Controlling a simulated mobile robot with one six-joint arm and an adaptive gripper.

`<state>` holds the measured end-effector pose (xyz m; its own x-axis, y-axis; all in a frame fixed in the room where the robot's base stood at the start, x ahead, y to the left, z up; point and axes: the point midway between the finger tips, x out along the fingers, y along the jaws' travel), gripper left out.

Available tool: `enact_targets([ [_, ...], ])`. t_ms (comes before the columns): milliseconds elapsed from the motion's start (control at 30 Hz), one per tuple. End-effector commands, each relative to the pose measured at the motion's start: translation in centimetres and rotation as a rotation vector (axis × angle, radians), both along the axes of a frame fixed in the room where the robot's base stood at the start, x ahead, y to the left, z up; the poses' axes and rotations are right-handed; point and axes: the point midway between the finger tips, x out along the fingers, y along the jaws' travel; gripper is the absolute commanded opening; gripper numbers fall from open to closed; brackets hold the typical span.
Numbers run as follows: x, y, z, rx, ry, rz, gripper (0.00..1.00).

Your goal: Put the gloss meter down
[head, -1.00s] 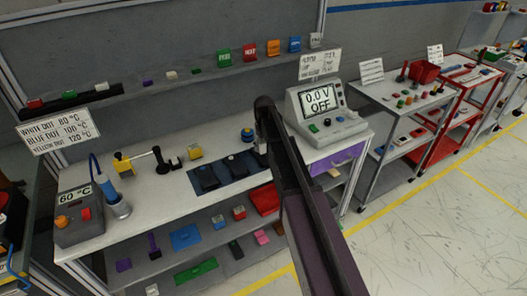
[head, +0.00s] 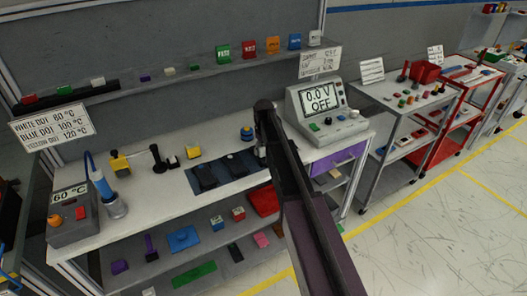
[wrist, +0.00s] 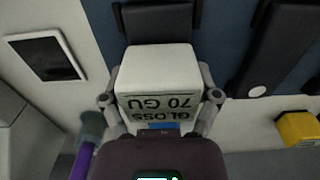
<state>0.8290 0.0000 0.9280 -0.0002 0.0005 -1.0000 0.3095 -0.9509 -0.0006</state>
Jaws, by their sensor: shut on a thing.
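The gloss meter (wrist: 157,75) is a white block whose front reads "GLOSS 70 GU", upside down in the wrist view. My gripper (wrist: 160,99) is shut on it, with one finger on each side. In the head view my gripper (head: 262,145) is over the right part of the white bench top (head: 150,205), near the blue mat (head: 222,181). My arm hides most of the meter there. I cannot tell whether the meter touches the bench or hangs just above it.
Black items lie on the mat, with a yellow block (head: 193,151) beside it. A heater reading "60 °C" (head: 72,215) stands at the left. The front-left bench top has free room.

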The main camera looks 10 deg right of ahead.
Motion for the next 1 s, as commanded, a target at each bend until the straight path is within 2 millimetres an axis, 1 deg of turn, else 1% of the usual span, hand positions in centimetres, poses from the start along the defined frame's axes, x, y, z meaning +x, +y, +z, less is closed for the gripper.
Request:
enact_targets([
  [167, 0.0, 0.02, 0.02, 0.0, 0.0, 0.0, 0.22],
  [333, 0.0, 0.03, -0.4, 0.0, 0.0, 0.0, 0.22],
  [367, 0.0, 0.03, -0.27, 0.0, 0.0, 0.0, 0.88],
  [400, 0.0, 0.04, -0.25, 0.0, 0.0, 0.0, 1.0],
  [833, 0.0, 0.05, -0.23, 0.0, 0.0, 0.001, 1.0],
  [1000, 0.0, 0.05, 0.06, 0.0, 0.0, 0.001, 1.0],
])
